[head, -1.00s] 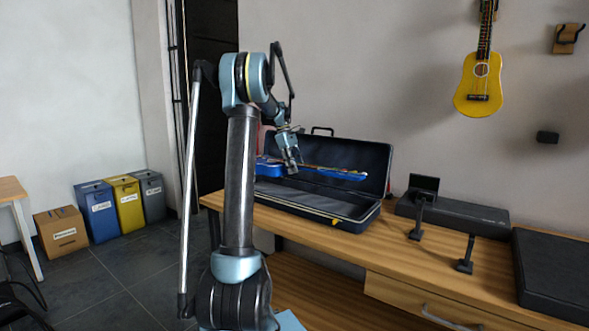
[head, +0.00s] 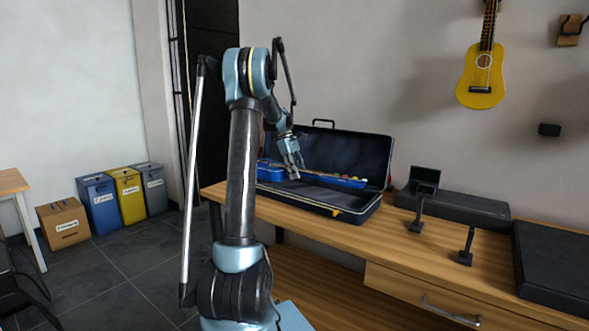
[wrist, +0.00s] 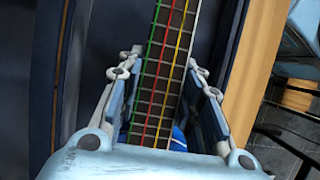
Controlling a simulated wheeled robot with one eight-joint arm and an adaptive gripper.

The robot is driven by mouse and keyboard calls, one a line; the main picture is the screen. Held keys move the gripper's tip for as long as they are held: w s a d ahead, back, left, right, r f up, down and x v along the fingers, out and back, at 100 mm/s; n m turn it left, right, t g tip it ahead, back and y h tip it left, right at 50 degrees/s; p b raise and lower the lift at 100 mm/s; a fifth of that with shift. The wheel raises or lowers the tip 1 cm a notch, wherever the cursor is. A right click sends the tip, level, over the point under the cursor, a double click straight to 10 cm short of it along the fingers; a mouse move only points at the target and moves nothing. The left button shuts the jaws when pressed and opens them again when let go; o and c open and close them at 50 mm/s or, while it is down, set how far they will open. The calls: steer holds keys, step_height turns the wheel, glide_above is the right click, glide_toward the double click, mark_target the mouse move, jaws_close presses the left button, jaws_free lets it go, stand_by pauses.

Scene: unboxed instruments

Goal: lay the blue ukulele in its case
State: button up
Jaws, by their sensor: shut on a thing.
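The blue ukulele (head: 270,173) is level, low within the outline of the open dark case (head: 350,212). Its body is at the left and its headstock at the right. I cannot tell whether it touches the case floor. My gripper (head: 293,175) is shut on the neck from above. In the wrist view, the dark fretboard (wrist: 160,85) with coloured strings runs between the fingers of my gripper (wrist: 165,58). The body is mostly hidden, with a little blue at the bottom. The case lid (head: 350,155) stands open against the wall side.
The case is on a wooden bench (head: 400,250). Black stands (head: 422,205) and dark flat boxes (head: 465,208) are to its right. A yellow ukulele (head: 482,75) hangs on the wall. Bins (head: 98,205) stand on the floor at left.

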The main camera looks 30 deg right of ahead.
steer(key=shift+f, duration=2)
steer(key=shift+s, duration=0.15)
steer(key=shift+f, duration=0.3)
stand_by(0.4)
steer(key=o, duration=1.2)
steer(key=shift+c, duration=0.2)
steer(key=v, duration=1.2)
